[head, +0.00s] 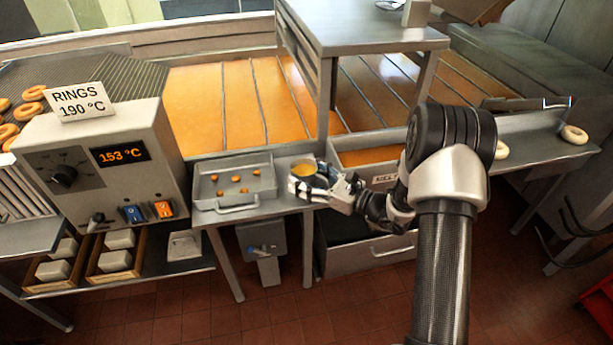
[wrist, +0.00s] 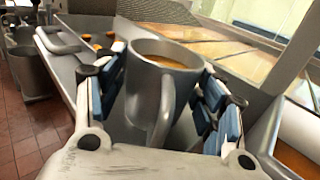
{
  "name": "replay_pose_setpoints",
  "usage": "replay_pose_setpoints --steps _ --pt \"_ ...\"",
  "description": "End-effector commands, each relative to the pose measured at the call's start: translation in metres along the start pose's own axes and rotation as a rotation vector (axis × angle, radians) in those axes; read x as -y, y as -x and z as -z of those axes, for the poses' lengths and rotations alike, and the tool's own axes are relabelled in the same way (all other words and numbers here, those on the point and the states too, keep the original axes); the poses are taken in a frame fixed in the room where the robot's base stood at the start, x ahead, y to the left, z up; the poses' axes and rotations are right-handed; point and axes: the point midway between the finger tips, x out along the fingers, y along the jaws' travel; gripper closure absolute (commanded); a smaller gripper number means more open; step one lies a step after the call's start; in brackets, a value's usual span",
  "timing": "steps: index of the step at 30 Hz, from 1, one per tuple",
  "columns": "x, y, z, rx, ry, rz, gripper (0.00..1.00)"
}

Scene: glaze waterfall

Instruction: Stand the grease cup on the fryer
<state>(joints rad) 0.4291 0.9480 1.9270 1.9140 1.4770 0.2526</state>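The grease cup (head: 303,172) is a grey mug with orange-brown liquid inside. It is upright at the steel ledge (head: 286,163) between a small tray and the fryer's front bin. In the wrist view the cup (wrist: 146,82) stands between my blue-padded fingers, its handle towards my palm. My gripper (head: 318,184) reaches in from the right and is around the cup; it also shows in the wrist view (wrist: 165,85). The pads are very close to the cup's sides, but I cannot tell whether they press on it.
A steel tray (head: 265,183) with small orange pieces is left of the cup. A control box (head: 100,160) reading 153 °C stands farther left. The front bin (head: 345,146) is to the right. A raised steel shelf (head: 365,28) stands over the oil behind.

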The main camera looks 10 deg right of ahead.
Motion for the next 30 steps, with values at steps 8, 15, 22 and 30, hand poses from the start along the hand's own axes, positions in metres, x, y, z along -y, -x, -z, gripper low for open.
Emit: replay_pose_setpoints --steps 8,15,22,30 --pt "0.0 0.0 -0.002 0.0 0.0 0.0 0.36" --pt "0.002 0.032 -0.005 -0.001 -0.002 0.006 0.36" --pt "0.002 0.083 -0.005 -0.001 -0.002 0.006 0.36" --pt "0.0 0.117 -0.004 0.0 0.0 0.0 0.36"
